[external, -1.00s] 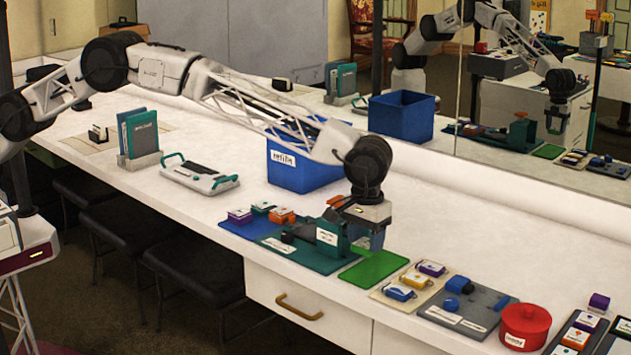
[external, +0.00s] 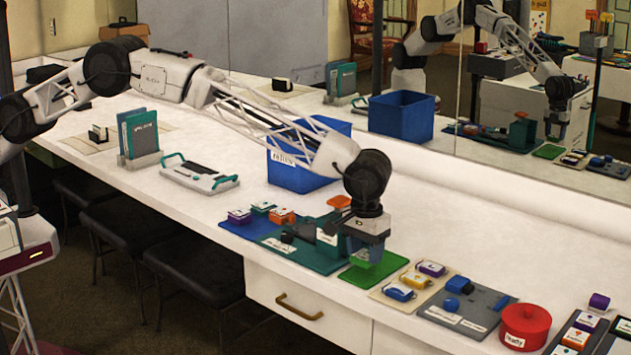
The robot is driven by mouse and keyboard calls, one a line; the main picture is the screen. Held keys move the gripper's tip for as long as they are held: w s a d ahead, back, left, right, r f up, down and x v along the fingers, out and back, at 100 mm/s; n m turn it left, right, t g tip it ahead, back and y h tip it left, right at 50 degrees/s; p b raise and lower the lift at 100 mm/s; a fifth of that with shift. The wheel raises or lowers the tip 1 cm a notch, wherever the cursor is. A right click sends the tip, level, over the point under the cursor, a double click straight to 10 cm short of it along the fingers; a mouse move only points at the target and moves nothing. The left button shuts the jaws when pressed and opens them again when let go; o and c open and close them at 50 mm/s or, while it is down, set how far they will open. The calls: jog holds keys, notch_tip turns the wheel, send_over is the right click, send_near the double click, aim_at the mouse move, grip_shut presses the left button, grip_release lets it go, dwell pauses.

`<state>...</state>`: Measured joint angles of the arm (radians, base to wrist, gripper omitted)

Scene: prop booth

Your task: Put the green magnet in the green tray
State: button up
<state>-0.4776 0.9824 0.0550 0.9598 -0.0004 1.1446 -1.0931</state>
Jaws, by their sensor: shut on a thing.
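The green tray (external: 388,272) is a flat bright green pad near the front edge of the white table. My gripper (external: 364,261) points down just above the tray's left part. It is shut on a small light green piece, the green magnet (external: 362,256), partly hidden between the fingers. I cannot tell whether the magnet touches the tray.
A dark teal board (external: 300,257) with a green block stands just left of the tray. A beige mat (external: 417,293) with several magnets, a grey board (external: 478,315) and a red pot (external: 525,326) lie to the right. A blue bin (external: 290,175) stands behind.

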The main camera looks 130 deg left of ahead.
jog(key=shift+f, duration=1.4)
jog(key=o, duration=1)
jog(key=shift+f, duration=0.1)
jog(key=shift+r, duration=0.2)
jog(key=shift+r, duration=3.7)
